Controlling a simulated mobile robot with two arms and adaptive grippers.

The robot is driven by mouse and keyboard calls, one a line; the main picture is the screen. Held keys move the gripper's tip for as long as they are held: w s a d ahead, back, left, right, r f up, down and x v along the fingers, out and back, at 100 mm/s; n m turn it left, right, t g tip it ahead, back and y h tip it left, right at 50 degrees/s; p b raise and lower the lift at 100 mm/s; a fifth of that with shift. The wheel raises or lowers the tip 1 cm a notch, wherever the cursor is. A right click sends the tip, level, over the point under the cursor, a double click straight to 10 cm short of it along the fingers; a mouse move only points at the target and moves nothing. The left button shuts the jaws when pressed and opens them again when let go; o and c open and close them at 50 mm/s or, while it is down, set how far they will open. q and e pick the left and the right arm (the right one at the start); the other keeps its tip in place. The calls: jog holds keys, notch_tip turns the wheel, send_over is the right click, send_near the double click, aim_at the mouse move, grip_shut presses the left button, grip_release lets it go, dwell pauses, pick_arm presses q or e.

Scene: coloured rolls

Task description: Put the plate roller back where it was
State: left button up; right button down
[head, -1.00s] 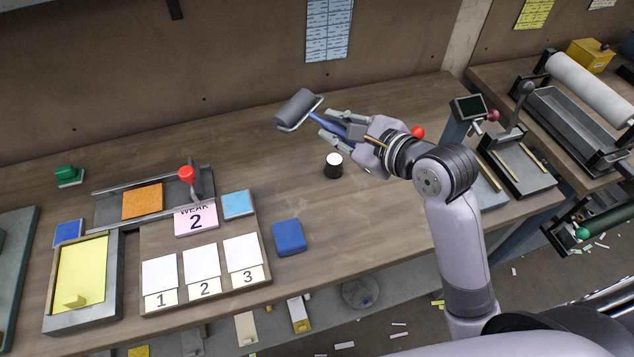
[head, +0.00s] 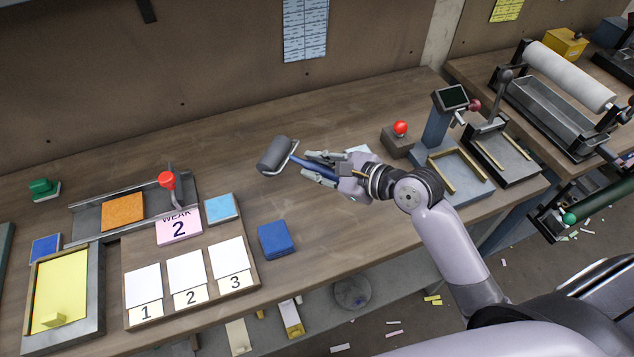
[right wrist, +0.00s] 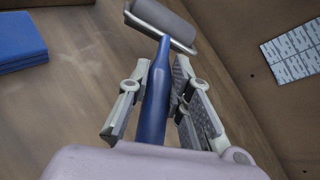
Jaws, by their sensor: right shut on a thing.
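The plate roller has a grey cylinder head (head: 274,155) in a metal frame and a blue handle (head: 312,172). My right gripper (head: 322,166) is shut on the blue handle, with the roller head pointing left, over the back middle of the wooden bench (head: 225,125). In the right wrist view the handle (right wrist: 155,100) lies between the two fingers (right wrist: 157,105), and the grey head (right wrist: 165,20) is at the top. I cannot tell how far the roller is above the bench. My left gripper is not in view.
A blue block (head: 276,240) and a board with numbered white cards (head: 185,275) lie front left. A red ball on a dark block (head: 397,140) and a small screen device (head: 450,98) stand right.

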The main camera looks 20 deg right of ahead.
aim_at(317, 191)
notch_tip(317, 191, down, 4)
jog(key=shift+f+b, duration=0.1)
jog(key=shift+b, duration=0.3)
jog(key=shift+f, duration=0.25)
jog(key=shift+f, duration=0.2)
jog(key=c, duration=1.7)
grip_release()
jog(key=shift+f, duration=0.15)
jog(key=shift+r, duration=0.4)
jog(key=v, duration=1.2)
